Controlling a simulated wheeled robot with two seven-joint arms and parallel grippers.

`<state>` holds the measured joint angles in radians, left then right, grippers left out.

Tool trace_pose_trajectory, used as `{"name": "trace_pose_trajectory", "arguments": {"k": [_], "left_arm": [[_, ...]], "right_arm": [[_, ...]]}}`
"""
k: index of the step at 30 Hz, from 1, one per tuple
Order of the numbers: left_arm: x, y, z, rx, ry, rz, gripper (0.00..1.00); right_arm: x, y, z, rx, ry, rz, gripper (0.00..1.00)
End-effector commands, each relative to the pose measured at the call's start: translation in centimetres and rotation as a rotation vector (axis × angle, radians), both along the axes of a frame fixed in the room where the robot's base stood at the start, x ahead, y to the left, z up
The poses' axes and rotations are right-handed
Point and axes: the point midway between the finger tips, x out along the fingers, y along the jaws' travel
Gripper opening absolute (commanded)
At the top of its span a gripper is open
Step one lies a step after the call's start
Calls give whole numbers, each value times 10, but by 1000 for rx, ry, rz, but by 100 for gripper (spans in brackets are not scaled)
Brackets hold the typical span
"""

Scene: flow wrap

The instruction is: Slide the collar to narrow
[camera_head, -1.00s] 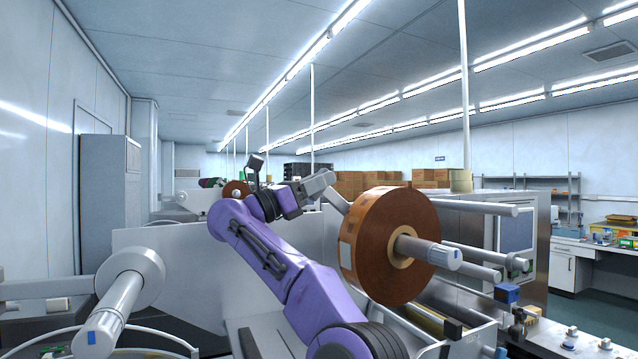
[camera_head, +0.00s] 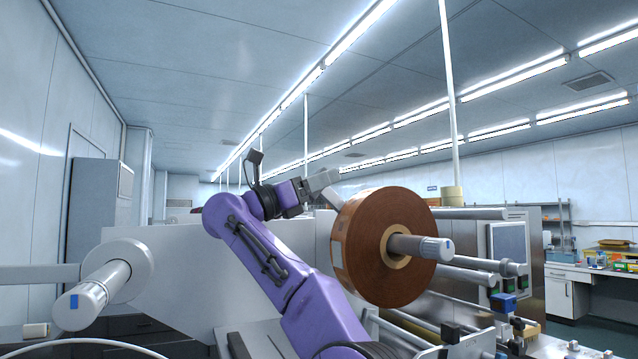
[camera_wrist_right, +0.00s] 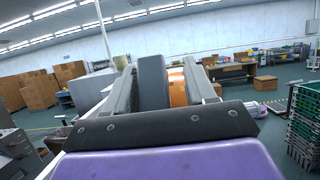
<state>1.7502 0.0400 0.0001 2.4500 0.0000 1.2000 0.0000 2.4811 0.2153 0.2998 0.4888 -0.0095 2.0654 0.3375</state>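My right gripper (camera_head: 322,186) is at the end of the purple arm, behind the upper left edge of a brown film reel (camera_head: 405,222). In the right wrist view its two fingers (camera_wrist_right: 160,78) stand wide apart. A dark grey block (camera_wrist_right: 152,82) and a narrow orange part (camera_wrist_right: 178,87) show between or beyond them. I cannot tell whether the fingers touch either. The reel sits on a grey spindle (camera_head: 420,246) with a blue mark. I cannot pick out the collar with certainty. My left gripper is not in view.
An empty spindle (camera_head: 92,285) with a round flange (camera_head: 135,262) juts out at left. Grey rods (camera_head: 470,276) and a blue block (camera_head: 503,303) lie to the right of the reel. In the right wrist view, green crates (camera_wrist_right: 305,118) stand at far right.

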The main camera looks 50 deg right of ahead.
Motion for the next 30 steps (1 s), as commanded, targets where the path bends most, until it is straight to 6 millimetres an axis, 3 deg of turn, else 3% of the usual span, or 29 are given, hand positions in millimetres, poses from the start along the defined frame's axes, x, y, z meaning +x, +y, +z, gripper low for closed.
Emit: {"name": "trace_pose_trajectory", "arguments": {"k": [7,11,14,19,22,30], "left_arm": [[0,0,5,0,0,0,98],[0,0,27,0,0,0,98],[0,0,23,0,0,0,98],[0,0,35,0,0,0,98],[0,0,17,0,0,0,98],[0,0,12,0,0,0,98]], "right_arm": [[-1,1,8,-2,-1,1,55],[-5,0,39,-1,-4,1,55],[-18,14,56,-3,-8,1,55],[-41,37,96,-3,-7,3,55],[-60,57,100,-3,-7,3,55],[-97,94,126,-2,-4,2,55]]}}
